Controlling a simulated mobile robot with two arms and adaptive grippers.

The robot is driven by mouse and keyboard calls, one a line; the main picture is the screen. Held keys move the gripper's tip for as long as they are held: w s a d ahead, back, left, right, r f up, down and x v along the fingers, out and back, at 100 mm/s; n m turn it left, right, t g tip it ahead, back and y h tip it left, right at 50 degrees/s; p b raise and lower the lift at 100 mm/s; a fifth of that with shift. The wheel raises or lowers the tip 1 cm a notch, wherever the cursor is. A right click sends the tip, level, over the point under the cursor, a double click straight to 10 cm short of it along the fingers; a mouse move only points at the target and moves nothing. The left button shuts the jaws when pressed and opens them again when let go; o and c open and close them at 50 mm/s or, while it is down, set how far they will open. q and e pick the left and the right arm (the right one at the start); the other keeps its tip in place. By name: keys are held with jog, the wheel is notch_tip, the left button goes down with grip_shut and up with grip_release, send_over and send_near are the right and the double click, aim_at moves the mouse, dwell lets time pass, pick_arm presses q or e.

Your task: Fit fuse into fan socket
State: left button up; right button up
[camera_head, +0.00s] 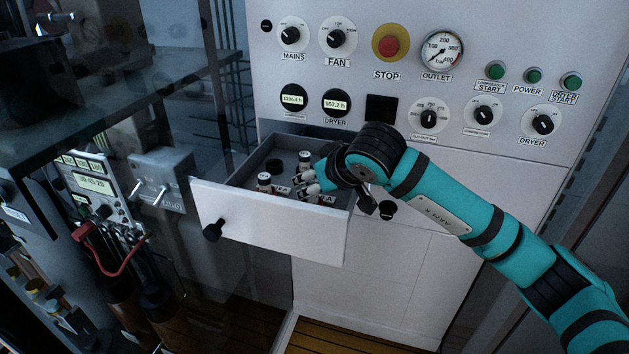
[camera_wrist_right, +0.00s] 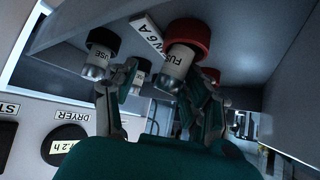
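The open drawer (camera_head: 270,217) holds several fuses with white bodies and dark or red ends. One fuse (camera_head: 264,182) stands at the left and another (camera_head: 304,160) further back. My right gripper (camera_head: 312,182) is low over the drawer's right part. In the right wrist view its fingers (camera_wrist_right: 160,105) are spread, with a red-ended fuse (camera_wrist_right: 172,72) between or just beyond them; contact cannot be told. A black-ended fuse (camera_wrist_right: 97,65) is beside the left finger. A FAN knob (camera_head: 337,38) is on the panel; I cannot identify a fan socket. My left gripper is not in view.
The drawer's walls and front enclose the fuses closely. Above it, the panel carries knobs, a red stop button (camera_head: 390,46) and a gauge (camera_head: 442,51). A square dark opening (camera_head: 381,109) is above my right wrist. A grey box with switches (camera_head: 160,180) stands left of the drawer.

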jog(key=shift+w, duration=0.25)
jog(key=shift+a+r, duration=0.1)
jog(key=shift+s+r, duration=0.15)
jog(key=shift+s, duration=0.1)
jog(key=v, duration=0.2)
jog(key=b+v, duration=0.1)
jog(key=v, duration=0.2)
jog(key=shift+s+f+b, duration=0.25)
jog(key=shift+s+b, duration=0.05)
pick_arm(q)
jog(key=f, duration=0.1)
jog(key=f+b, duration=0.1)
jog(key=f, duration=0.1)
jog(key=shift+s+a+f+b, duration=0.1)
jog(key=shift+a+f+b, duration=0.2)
jog(key=shift+b, duration=0.1)
pick_arm(e)
jog(key=v, duration=0.7)
jog(key=shift+s+r, duration=0.2)
jog(key=shift+r, duration=0.1)
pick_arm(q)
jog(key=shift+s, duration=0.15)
